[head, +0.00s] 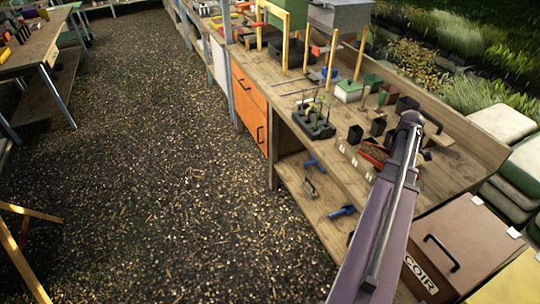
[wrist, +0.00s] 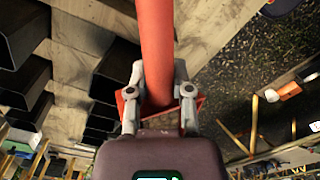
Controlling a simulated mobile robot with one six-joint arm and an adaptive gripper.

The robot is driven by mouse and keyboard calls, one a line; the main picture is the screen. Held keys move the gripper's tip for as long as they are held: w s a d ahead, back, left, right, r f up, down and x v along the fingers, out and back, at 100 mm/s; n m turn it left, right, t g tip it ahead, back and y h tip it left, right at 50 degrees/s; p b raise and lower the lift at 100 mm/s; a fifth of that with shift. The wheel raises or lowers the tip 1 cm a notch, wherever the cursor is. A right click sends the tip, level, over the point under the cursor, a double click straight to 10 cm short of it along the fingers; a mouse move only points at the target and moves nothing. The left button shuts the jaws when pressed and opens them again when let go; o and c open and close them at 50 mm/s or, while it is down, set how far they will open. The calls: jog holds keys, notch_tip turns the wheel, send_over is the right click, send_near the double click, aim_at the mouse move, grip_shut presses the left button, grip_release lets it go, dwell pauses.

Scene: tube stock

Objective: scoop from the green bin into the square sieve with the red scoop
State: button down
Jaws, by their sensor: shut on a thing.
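My gripper (wrist: 160,92) is shut on the red scoop (wrist: 157,45), its two fingers on either side of the round red handle. Red edges around brownish material show just behind the fingers in the wrist view; I cannot tell how full the scoop is. In the head view a red piece (head: 371,159) shows beside my arm above the bench, and my arm hides the gripper. A small green container (head: 391,89) stands farther back on the bench; I cannot tell whether it is the green bin. I cannot pick out the square sieve with certainty.
The wooden bench (head: 335,150) carries a black tube rack (head: 314,123), several black pots (head: 355,134) and a green-and-white box (head: 348,91). Upright wooden posts (head: 332,60) stand toward the back. A brown COIR box (head: 465,240) is at the near right.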

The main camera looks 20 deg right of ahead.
jog(key=shift+w+d, duration=0.1)
jog(key=shift+r+p, duration=0.95)
jog(key=shift+p, duration=0.1)
jog(key=shift+r, duration=0.1)
notch_tip(320, 180, up, 4)
jog(key=p, duration=0.4)
jog(key=shift+r+p, duration=0.25)
jog(key=shift+p, duration=0.05)
